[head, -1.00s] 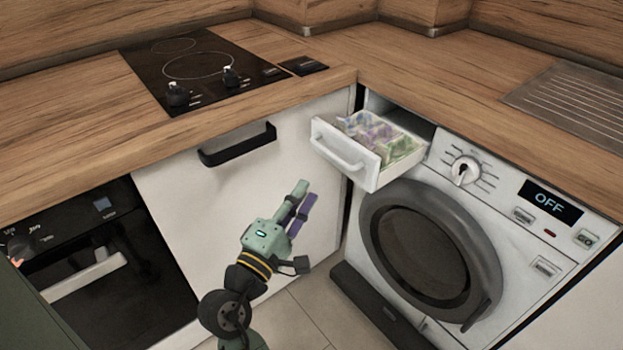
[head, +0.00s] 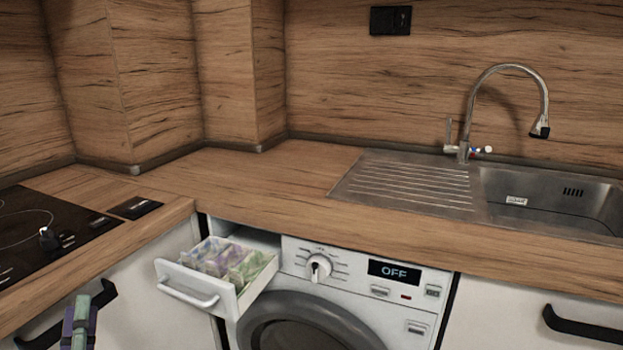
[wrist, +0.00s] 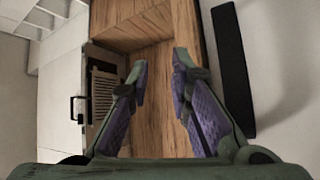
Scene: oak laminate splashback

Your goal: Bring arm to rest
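My gripper shows only in part at the lower left of the head view (head: 80,322), its green and purple fingers pointing up in front of the white cabinet front by the black handle. In the wrist view its two fingers (wrist: 161,66) stand apart with nothing between them, so it is open and empty. The rest of my arm is out of the head view.
The washing machine's detergent drawer (head: 199,290) is pulled out, holding coloured packets. The washing machine (head: 345,262) reads OFF. The hob (head: 40,228) is left, the sink (head: 545,205) and tap right. The worktop (head: 255,185) between is clear.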

